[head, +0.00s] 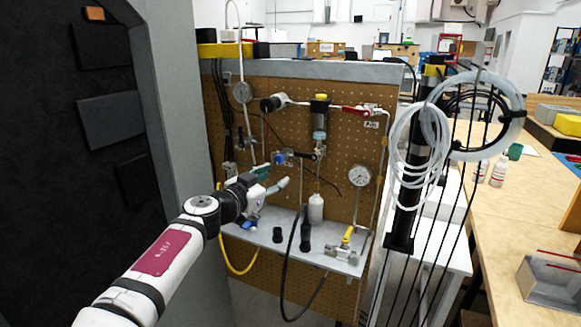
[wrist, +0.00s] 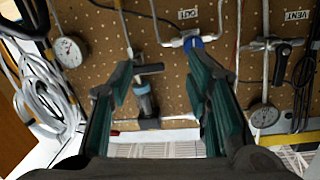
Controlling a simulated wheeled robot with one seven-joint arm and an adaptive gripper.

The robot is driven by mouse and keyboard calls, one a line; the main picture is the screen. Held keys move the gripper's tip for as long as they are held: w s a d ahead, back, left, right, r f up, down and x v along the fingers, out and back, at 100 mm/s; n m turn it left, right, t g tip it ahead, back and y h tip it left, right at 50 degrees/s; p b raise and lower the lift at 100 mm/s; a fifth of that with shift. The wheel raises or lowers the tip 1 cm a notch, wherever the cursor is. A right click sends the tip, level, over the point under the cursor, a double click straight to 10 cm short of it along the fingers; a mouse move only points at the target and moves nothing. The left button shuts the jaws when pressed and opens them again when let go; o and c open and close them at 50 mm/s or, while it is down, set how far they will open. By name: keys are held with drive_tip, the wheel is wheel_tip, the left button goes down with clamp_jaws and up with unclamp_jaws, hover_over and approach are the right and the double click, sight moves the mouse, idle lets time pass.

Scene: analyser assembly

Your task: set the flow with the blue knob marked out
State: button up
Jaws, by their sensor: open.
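The blue knob (head: 279,158) is on a pipe fitting on the pegboard's left half in the head view. In the wrist view the blue knob (wrist: 196,42) shows just past the tip of the right finger, partly hidden by it. A small label (wrist: 187,14), seemingly reading OUT, is above it there. My gripper (head: 272,180) is open and empty in front of the board, below and close to the knob in the head view. In the wrist view my gripper (wrist: 160,66) has its fingers wide apart; the knob is off to the right of the gap's middle. Contact cannot be told.
A black handle (wrist: 150,68) and a filter unit (wrist: 146,102) show between the fingers. A gauge (head: 359,175), a white bottle (head: 316,208) and a shelf (head: 275,246) are nearby. Coiled tubing (head: 405,150) hangs at right; a dark cabinet (head: 80,150) is at left.

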drive_tip(key=n+t+y, duration=0.1)
drive_tip(key=t, duration=0.1)
approach(277, 161)
drive_tip(key=x, duration=1)
drive_tip(key=shift+w+d, duration=0.15)
drive_tip(key=shift+w, duration=0.05)
drive_tip(key=shift+c, duration=0.4)
clamp_jaws()
